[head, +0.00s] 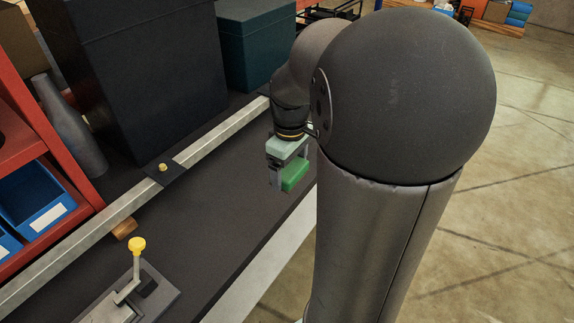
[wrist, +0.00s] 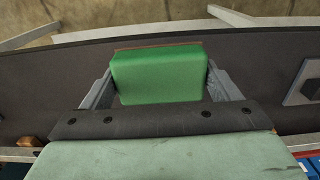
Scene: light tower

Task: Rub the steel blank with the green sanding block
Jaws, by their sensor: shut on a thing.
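The green sanding block (head: 295,176) is held between the two fingers of my gripper (head: 289,168), over the dark bench top (head: 225,200) near its front edge. In the wrist view the block (wrist: 160,75) fills the space between the grey fingers of my gripper (wrist: 158,88), with a thin brown layer along its far edge. I cannot tell whether the block touches the bench. I cannot pick out the steel blank with certainty. A grey plate (wrist: 304,80) shows at the right of the wrist view, apart from the block.
A lever with a yellow knob (head: 137,245) stands at the front left. A long metal bar (head: 210,145) runs along the bench, with a small wooden piece (head: 124,229) by it. Dark boxes (head: 140,80) and a grey bottle (head: 68,130) stand behind. The bench middle is clear.

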